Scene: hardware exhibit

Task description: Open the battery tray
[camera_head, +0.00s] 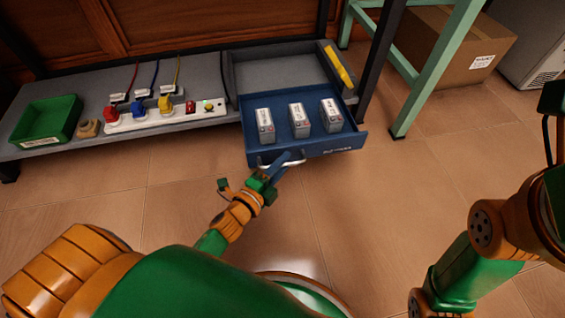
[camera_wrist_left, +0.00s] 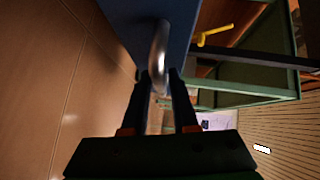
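The blue battery tray (camera_head: 340,144) is a drawer pulled out from the grey bench, with its front over the floor. Three grey batteries (camera_head: 299,121) stand upright in it. A pale bar handle (camera_head: 293,163) is on its front. My left gripper (camera_head: 283,160) is at this handle. In the left wrist view, the handle (camera_wrist_left: 159,50) runs between the two dark fingertips (camera_wrist_left: 161,82), which close around it with little gap showing. My right arm shows at the right edge in the head view, but its fingers do not show.
The low grey bench (camera_head: 80,137) holds a green bin (camera_head: 47,120), a power strip with colored plugs (camera_head: 165,116) and a yellow object (camera_head: 340,67) at the drawer housing. A green-legged frame (camera_head: 412,115) and cardboard box (camera_head: 452,45) stand right. Floor before the tray is clear.

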